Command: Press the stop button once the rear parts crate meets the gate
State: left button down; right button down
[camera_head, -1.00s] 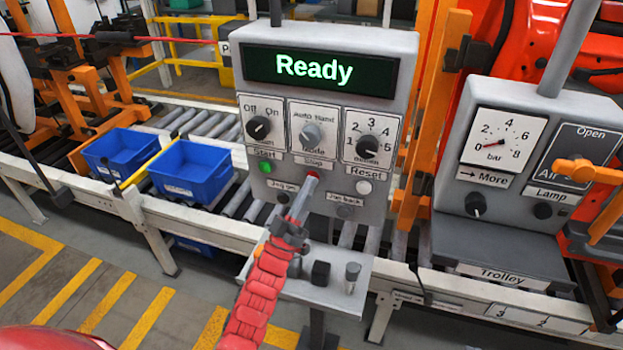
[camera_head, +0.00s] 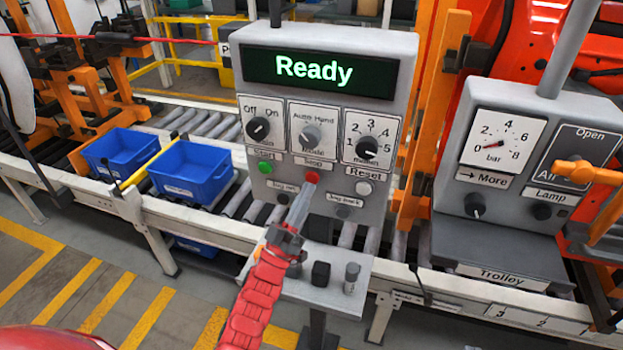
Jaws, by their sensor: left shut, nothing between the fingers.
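The red stop button (camera_head: 312,178) sits on the grey control panel (camera_head: 230,62), under the Stop label. My left gripper (camera_head: 304,192) is shut and empty, its tip just below the stop button in the picture; a small gap shows between them. A blue crate (camera_head: 192,176) stands on the roller conveyor left of the panel. A second blue crate (camera_head: 118,153) stands further left. A yellow bar (camera_head: 150,164), which looks like the gate, runs between the two crates. It appears close to both; contact cannot be told. My right gripper is not in view.
The display (camera_head: 318,72) reads "Ready". A green start button (camera_head: 265,167) and a pale reset button (camera_head: 363,188) flank the stop button. A small shelf (camera_head: 335,292) with knobs lies below. The trolley panel (camera_head: 500,150) stands at right.

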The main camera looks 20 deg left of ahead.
pick_arm(q)
jog(key=s, duration=0.5)
jog(key=shift+a+p, duration=0.1)
jog(key=shift+p, duration=0.2)
dwell(0.6)
